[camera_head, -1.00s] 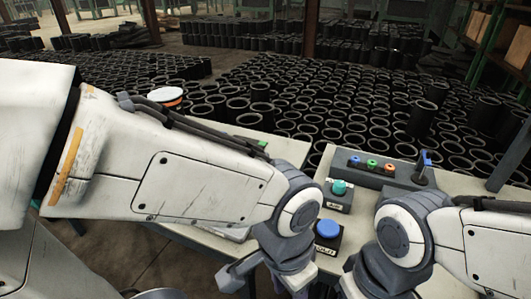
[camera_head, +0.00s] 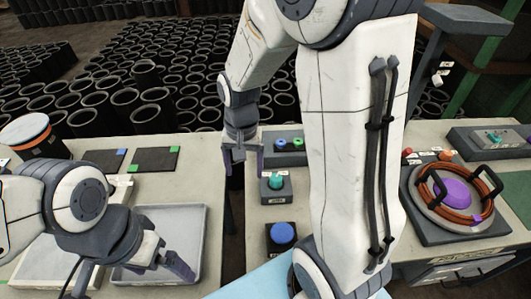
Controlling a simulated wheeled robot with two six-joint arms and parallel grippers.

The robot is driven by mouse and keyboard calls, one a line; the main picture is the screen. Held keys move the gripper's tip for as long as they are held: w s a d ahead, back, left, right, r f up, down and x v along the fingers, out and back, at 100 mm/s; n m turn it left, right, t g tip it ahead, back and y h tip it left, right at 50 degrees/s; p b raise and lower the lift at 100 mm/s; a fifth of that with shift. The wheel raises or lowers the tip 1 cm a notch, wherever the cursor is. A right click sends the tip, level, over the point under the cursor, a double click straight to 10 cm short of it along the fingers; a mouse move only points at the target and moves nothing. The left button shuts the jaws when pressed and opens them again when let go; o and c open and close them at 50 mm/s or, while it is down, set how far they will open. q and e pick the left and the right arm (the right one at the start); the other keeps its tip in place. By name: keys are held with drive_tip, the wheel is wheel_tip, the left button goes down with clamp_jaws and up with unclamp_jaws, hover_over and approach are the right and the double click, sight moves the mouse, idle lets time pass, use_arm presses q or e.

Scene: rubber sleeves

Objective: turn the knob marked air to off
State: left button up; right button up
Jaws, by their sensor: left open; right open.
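A teal knob (camera_head: 277,181) sits on a small dark box with a white label in the middle of the view. A larger blue knob (camera_head: 283,233) sits on another dark box in front of it. The label writing is too small to read, so I cannot tell which knob is marked air. My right gripper (camera_head: 243,165) points down, open and empty, just left of the teal knob; contact cannot be judged. My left gripper (camera_head: 161,262) is open over the grey tray at the left.
A panel with small coloured knobs (camera_head: 284,144) stands behind, partly hidden by my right arm. A grey tray (camera_head: 198,222) and dark pads (camera_head: 155,158) lie left. A round device with an orange ring and purple centre (camera_head: 456,193) stands right. Black sleeves fill the floor behind.

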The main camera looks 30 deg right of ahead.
sight(276, 177)
drive_tip(key=w+d+f+m+p, duration=0.2)
drive_tip(key=d+m, duration=0.4)
drive_tip(key=d, duration=0.5)
use_arm(q)
drive_tip(key=r, duration=0.4)
drive_tip(key=shift+s+p, duration=0.2)
drive_tip(key=shift+p, duration=0.2)
use_arm(e)
wheel_tip(276, 177, down, 10)
drive_tip(key=shift+f, duration=0.1)
clamp_jaws()
